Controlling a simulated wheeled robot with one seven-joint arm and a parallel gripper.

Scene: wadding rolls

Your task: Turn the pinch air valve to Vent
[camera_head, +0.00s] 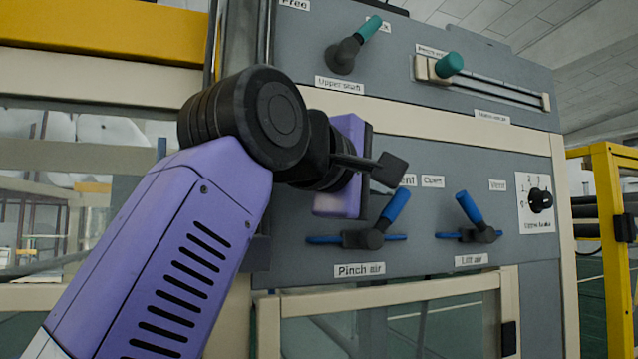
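The pinch air valve has a blue handle (396,207) on a dark hub, with blue pipe stubs at both sides, above its "Pinch air" label (360,269). The handle leans up and to the right, its top just below a partly covered label ending in "ent" (408,180). My gripper (384,172) is just above and left of the handle, with a dark finger in front of the panel. I cannot tell whether it touches the handle. The second finger is not clear. My purple wrist hides the panel left of the handle.
The lift air valve (468,208) stands to the right, its blue handle leaning up-left. A black knob (540,200) is farther right. Above are the green-tipped upper shaft lever (368,30) and a green-knobbed slider (449,64). A yellow frame (610,200) stands at right.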

